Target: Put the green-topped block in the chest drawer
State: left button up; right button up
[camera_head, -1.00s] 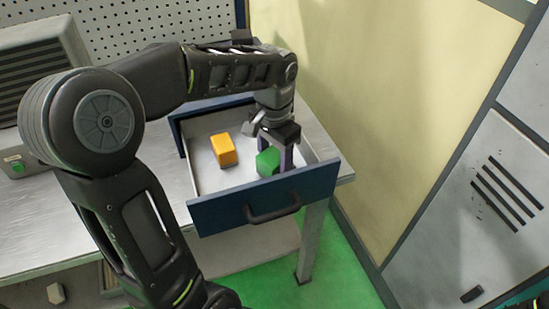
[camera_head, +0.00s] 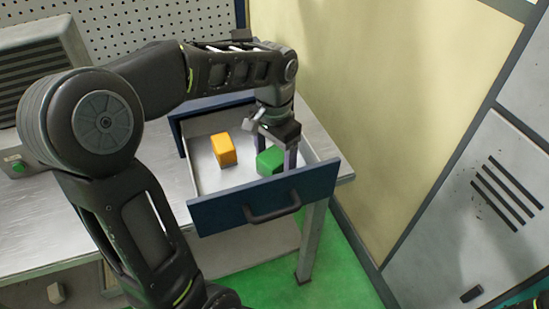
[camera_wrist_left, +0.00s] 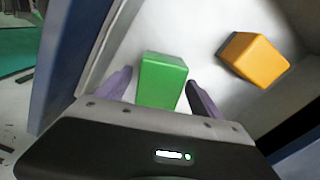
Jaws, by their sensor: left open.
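The green-topped block (camera_head: 270,160) is inside the open chest drawer (camera_head: 262,207), toward its right side. It also shows in the left wrist view (camera_wrist_left: 162,80). My left gripper (camera_head: 277,160) reaches down into the drawer at the block. In the left wrist view the two purple fingers (camera_wrist_left: 158,92) are spread, one to each side of the block's near end, with gaps between. The block's lower part is partly hidden by the drawer front and a finger in the head view. My right gripper is not seen.
A yellow-orange block (camera_head: 224,149) stands in the same drawer to the left, also in the wrist view (camera_wrist_left: 255,60). The blue drawer front has a dark handle (camera_head: 273,208). A metal table (camera_head: 60,215) lies left; a wall rises to the right.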

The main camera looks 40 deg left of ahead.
aim_at(275, 155)
pick_arm(q)
notch_tip(275, 155, up, 8)
jog(key=shift+r, duration=0.1)
notch_tip(275, 155, up, 2)
jog(key=shift+r+p, duration=0.1)
jog(key=shift+p, duration=0.85)
jog(key=shift+r+p, duration=0.6)
jog(key=shift+p, duration=0.05)
jog(key=shift+f, duration=0.1)
